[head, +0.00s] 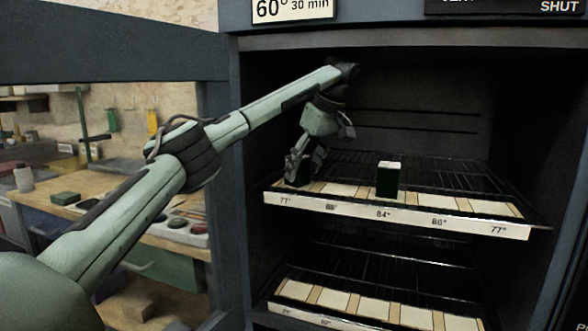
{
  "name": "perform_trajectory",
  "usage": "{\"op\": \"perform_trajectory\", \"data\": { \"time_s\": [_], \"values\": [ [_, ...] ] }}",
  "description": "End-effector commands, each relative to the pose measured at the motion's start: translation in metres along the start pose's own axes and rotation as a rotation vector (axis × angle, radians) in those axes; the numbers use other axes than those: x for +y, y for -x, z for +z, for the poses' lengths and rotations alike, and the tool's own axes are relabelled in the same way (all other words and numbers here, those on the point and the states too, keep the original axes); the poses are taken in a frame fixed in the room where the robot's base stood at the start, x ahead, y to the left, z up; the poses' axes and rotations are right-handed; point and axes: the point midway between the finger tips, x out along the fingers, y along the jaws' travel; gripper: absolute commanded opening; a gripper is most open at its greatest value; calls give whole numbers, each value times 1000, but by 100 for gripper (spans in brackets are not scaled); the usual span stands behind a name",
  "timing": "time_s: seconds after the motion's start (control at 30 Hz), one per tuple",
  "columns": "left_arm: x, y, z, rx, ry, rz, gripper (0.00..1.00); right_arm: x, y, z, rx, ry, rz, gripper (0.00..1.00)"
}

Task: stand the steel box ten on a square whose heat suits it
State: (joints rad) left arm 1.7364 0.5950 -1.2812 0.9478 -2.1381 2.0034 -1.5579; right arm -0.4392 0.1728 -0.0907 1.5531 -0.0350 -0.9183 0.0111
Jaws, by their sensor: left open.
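The upper rack's label strip (400,214) reads 77°, a blurred mark like 86°, 84°, 86° and 77° from left to right. My left gripper (297,172) is inside the cabinet, pointing down at the left end of this rack, open. A dark patch shows at its fingertips; I cannot tell if it is a box. It is clear of the green box. My right gripper is out of view.
A lower rack (375,307) carries more pale squares. The cabinet's side walls and top edge frame the opening, and my left arm reaches across its left post (222,170). A sign (291,9) reads 60° 30 min. A cluttered bench (110,215) stands at left. Right-hand squares look empty.

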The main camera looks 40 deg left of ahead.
Motion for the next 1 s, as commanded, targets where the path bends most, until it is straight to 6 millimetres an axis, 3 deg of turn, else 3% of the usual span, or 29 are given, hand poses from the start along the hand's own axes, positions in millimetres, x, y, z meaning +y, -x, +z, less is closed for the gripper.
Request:
{"op": "perform_trajectory", "data": {
  "time_s": [0.2,0.4,1.0],
  "values": [
    [0,22,46,3,-3,3,60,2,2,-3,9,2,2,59],
    [0,33,73,1,-1,1,60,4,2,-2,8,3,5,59],
    [0,36,82,0,1,0,60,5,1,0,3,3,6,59]
  ]
}}
